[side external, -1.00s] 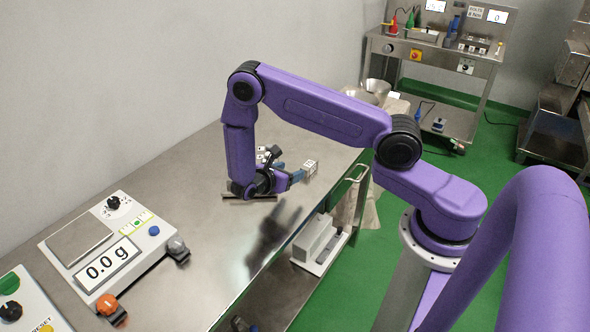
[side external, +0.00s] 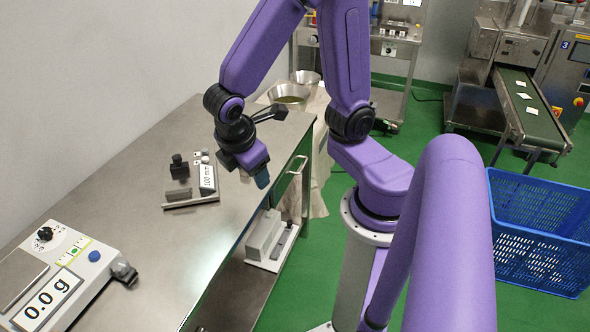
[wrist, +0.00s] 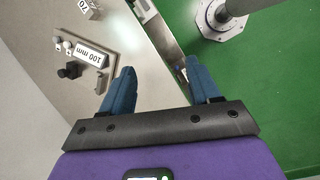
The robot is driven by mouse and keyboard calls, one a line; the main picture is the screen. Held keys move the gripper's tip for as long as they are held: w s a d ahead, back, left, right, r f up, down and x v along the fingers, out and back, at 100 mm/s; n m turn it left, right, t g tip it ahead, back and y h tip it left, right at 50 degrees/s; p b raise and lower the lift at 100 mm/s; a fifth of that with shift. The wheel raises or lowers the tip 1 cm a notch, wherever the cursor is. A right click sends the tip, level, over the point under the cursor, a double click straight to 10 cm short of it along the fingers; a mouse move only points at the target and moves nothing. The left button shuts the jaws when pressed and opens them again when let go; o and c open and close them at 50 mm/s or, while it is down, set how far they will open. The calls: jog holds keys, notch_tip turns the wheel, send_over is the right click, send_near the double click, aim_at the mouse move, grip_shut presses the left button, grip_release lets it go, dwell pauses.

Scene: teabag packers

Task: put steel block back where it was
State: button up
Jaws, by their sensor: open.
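A small grey block (side external: 178,195), which looks like the steel block, rests on the base of a measuring gauge (side external: 207,180) on the steel table. The gauge has a black knob and a display reading 100 mm. The block also shows in the wrist view (wrist: 103,85), left of my fingers. My gripper (side external: 262,177) is above the table's front edge, to the right of the gauge and clear of it. In the wrist view its blue fingers (wrist: 158,68) are apart with nothing held between them.
A scale (side external: 50,295) reading 0.0 g stands at the near left of the table (side external: 130,215). Metal bowls (side external: 290,92) stand past the far end. A blue crate (side external: 540,230) is on the floor.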

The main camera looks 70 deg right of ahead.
jog(key=s+a+r+y, duration=0.1)
jog(key=s+r+y, duration=0.2)
jog(key=s, duration=0.7)
jog(key=shift+s+a+r+y, duration=0.2)
jog(key=shift+a+r+y, duration=0.2)
jog(key=shift+y, duration=0.5)
